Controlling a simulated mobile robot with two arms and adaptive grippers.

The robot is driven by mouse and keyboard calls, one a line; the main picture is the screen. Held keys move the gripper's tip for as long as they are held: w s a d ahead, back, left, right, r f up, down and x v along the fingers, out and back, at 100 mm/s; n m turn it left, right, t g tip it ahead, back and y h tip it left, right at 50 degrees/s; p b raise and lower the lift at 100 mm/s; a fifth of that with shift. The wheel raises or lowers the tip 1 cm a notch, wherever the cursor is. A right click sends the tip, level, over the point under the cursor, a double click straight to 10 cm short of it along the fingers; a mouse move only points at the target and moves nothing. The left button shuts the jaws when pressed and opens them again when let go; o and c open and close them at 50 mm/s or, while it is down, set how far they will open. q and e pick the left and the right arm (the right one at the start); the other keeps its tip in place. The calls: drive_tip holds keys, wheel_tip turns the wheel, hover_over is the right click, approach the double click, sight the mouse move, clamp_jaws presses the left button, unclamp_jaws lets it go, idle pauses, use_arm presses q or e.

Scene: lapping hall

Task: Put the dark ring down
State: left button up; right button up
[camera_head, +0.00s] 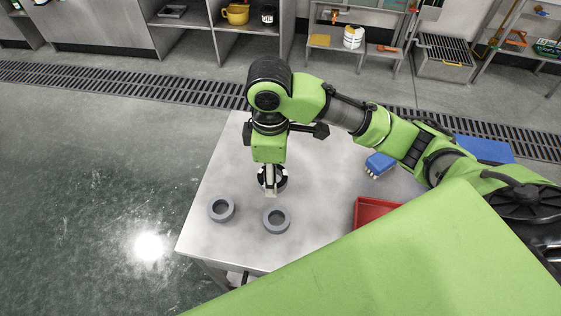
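My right gripper (271,188) points straight down over the left part of the metal table (225,165). A dark ring (283,181) with pale areas shows behind and around its fingertips. The fingers sit at the ring's near side and look shut on it. They hide part of the ring, and I cannot tell whether it touches the tabletop. One grey ring (221,209) lies flat near the table's left edge. Another grey ring (276,219) lies flat just in front of the gripper. My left gripper is not in view.
A red tray (372,212) stands to the right, partly hidden by my green body. A blue object (380,163) lies behind it. The left tabletop around the rings is mostly clear. Shelves (245,30) and a floor grate (130,80) are beyond the table.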

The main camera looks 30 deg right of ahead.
drive_tip(key=s+d+r+m, duration=0.3)
drive_tip(key=r+m, duration=0.5)
drive_tip(key=m, duration=0.4)
drive_tip(key=shift+s+d, duration=0.15)
drive_tip(key=shift+s, duration=0.35)
drive_tip(key=shift+f, duration=0.15)
